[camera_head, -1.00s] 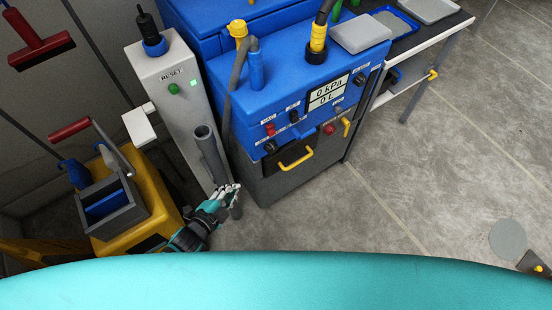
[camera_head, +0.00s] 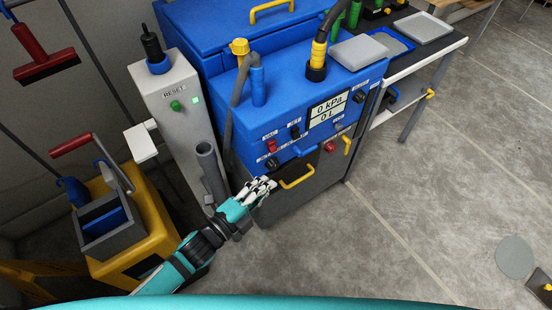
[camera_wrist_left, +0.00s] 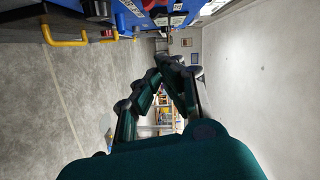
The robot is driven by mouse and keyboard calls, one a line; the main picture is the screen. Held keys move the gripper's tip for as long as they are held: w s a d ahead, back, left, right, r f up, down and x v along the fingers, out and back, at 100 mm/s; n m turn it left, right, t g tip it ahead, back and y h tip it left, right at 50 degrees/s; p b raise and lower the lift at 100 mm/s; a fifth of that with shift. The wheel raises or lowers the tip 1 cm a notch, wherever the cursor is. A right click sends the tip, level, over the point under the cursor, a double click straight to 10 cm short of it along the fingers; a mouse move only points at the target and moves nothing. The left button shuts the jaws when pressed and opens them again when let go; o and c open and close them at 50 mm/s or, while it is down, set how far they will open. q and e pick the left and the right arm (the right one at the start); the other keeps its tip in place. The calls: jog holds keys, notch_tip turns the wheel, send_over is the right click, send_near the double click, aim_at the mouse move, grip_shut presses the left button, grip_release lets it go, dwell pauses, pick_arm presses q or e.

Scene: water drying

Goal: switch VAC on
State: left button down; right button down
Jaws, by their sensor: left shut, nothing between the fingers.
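The blue machine's front panel (camera_head: 318,143) carries a small red switch (camera_head: 272,146) under a label that seems to read VAC. Whether this switch is up or down is too small to tell. My left gripper (camera_head: 271,184) is shut and empty. It is in front of the machine, below the red switch and apart from it, by the left end of the yellow drawer handle. In the left wrist view its fingers (camera_wrist_left: 173,64) come together, with part of the blue machine along the top edge. My right gripper is not in view.
A black switch (camera_head: 295,132) sits right of the red one, and a display (camera_head: 328,110) reads 0 kPa and 0 L. A yellow handle (camera_head: 298,178) juts out below the panel. A grey RESET post (camera_head: 183,110) and yellow bucket (camera_head: 150,240) stand left.

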aim_at(272, 146)
pick_arm(q)
jog(key=w+d+f, duration=0.1)
jog(key=w+d, duration=0.1)
jog(key=w, duration=0.7)
jog(key=shift+d+f+p, duration=0.15)
jog(key=shift+d+p, duration=0.2)
